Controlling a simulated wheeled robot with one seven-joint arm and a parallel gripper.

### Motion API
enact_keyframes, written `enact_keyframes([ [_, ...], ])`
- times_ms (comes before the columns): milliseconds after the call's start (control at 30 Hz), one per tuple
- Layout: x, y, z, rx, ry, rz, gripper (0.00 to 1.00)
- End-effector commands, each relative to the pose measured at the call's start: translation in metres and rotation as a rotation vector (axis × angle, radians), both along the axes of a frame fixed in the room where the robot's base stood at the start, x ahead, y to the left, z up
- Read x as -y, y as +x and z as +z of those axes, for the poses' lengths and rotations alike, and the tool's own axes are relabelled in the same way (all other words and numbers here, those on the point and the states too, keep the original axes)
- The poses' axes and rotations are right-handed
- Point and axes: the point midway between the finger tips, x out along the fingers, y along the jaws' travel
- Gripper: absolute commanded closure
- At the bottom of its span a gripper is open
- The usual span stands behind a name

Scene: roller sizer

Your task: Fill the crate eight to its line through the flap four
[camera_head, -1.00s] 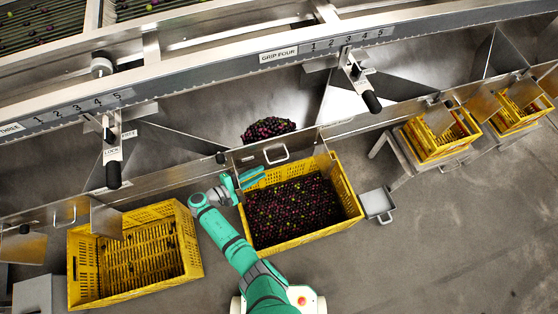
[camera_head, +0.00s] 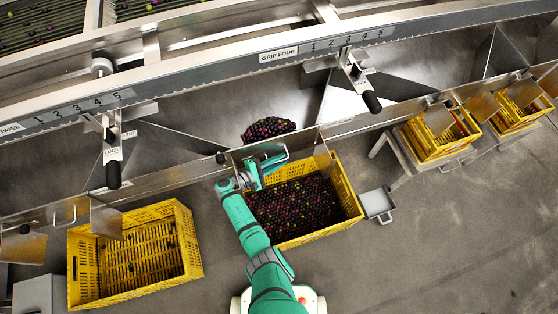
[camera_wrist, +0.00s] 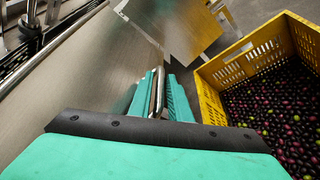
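The yellow crate (camera_head: 346,187) below bin four holds a wide layer of dark purple and green olives (camera_head: 295,208); it also shows in the wrist view (camera_wrist: 228,66). No fill line is discernible. The metal flap (camera_head: 306,143) stands between this crate and the bin, with a heap of olives (camera_head: 268,128) behind it. My gripper (camera_head: 272,164) is at the flap's bar handle. In the wrist view, its teal fingers (camera_wrist: 159,96) stand apart on either side of the handle (camera_wrist: 157,91), with a gap showing on the right. The flap's lower edge is partly hidden by my gripper.
A small grey tray (camera_head: 377,204) is right of the filled crate. More yellow crates (camera_head: 437,152) stand further right. A lever (camera_head: 366,92) hangs above the bin. Floor at lower right is clear.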

Motion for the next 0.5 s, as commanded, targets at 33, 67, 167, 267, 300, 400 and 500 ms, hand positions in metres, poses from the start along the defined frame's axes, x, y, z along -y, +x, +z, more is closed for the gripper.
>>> enact_keyframes([
  [33,0.0003,0.0003,0.0,0.0,0.0,0.0,0.83],
  [67,0.0003,0.0003,0.0,0.0,0.0,0.0,0.83],
  [167,0.0001,0.0003,0.0001,0.0,0.0,0.0,0.83],
  [267,0.0,0.0002,0.0001,0.001,0.001,0.0,0.97],
  [300,0.0,0.0002,0.0,0.001,0.001,0.0,1.0],
  [400,-0.0001,0.0001,-0.0002,0.0,0.001,0.001,1.0],
  [500,0.0,-0.0006,-0.0003,-0.003,0.001,0.0,1.0],
])
